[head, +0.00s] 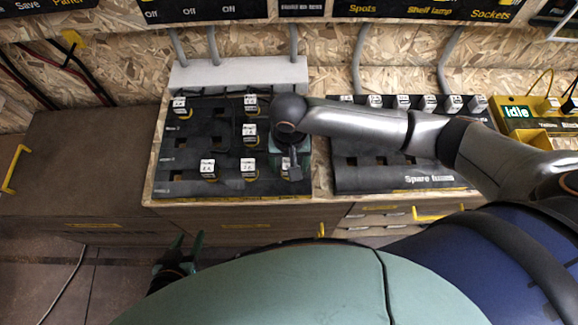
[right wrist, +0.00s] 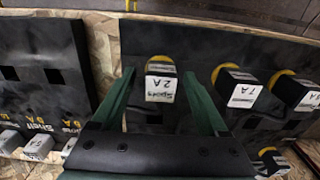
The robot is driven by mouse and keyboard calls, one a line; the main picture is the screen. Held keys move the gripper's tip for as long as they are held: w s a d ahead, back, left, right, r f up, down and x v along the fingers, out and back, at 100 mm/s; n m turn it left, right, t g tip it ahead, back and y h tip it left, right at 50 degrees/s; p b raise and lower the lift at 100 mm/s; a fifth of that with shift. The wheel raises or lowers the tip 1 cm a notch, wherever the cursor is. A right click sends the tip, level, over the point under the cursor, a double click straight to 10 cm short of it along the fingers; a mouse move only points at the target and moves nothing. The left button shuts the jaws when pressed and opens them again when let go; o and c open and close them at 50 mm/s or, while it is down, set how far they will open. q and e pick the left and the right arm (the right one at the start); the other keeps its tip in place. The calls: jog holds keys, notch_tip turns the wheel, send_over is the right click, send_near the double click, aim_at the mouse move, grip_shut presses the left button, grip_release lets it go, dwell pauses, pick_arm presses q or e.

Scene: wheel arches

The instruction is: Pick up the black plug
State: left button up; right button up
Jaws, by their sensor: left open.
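In the right wrist view, a black plug (right wrist: 161,80) with a white label reading "Spots 2 A" and a yellow ring sits on the black panel (right wrist: 205,50). The green fingers of my right gripper (right wrist: 158,85) are open on both sides of it, with a visible gap. In the head view, my right gripper (head: 283,148) hangs over the right edge of the left panel (head: 175,140), and the wrist hides much of that spot. My left gripper (head: 187,243) is open and empty, low in front of the bench.
A yellow station (head: 515,112) reading "Idle" stands far right. A grey box (head: 235,75) is behind.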

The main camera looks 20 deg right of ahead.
grip_shut()
dwell(0.4)
jog(key=shift+r, duration=0.15)
